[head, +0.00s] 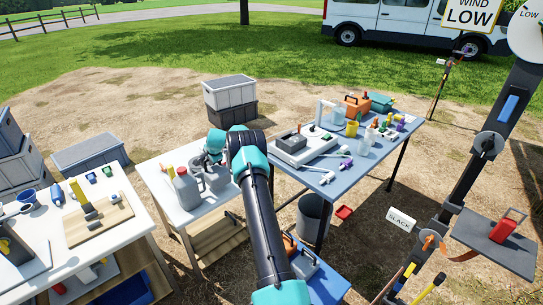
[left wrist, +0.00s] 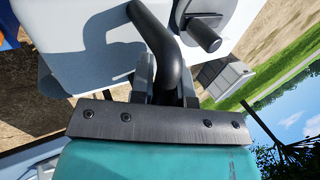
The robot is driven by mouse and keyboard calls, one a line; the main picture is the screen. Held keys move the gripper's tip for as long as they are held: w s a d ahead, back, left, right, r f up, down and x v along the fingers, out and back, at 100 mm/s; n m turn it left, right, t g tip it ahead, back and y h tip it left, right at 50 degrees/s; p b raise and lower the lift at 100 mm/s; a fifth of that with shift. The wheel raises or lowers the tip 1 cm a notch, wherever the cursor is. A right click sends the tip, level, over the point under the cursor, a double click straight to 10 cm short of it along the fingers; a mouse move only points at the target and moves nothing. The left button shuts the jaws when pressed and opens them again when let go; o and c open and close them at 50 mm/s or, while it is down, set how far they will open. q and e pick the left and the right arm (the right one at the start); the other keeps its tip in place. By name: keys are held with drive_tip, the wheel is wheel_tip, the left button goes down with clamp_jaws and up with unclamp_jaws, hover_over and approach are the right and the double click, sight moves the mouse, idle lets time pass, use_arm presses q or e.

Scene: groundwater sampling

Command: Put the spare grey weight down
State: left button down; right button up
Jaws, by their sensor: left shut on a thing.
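My left gripper (head: 212,157) is over the small white table (head: 180,217) in the head view. In the left wrist view the gripper (left wrist: 167,85) is shut on a dark curved handle, which I take to be that of the spare grey weight (left wrist: 160,42). In the head view a grey body (head: 216,179) shows just below the gripper, partly hidden by my arm. The white tabletop (left wrist: 100,65) lies close beneath the handle. Whether the weight touches it I cannot tell. My right gripper is not in view.
In the left wrist view a pale disc with a dark knob (left wrist: 205,36) is close beside the handle. A blue table (head: 345,170) with several items stands to the right. Grey crates (head: 230,92) stand behind.

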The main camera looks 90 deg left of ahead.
sight(213, 168)
use_arm(q)
drive_tip(key=shift+f, duration=2.05)
drive_tip(key=c, duration=1.1)
unclamp_jaws()
drive_tip(key=shift+f, duration=0.25)
drive_tip(key=v, duration=1.2)
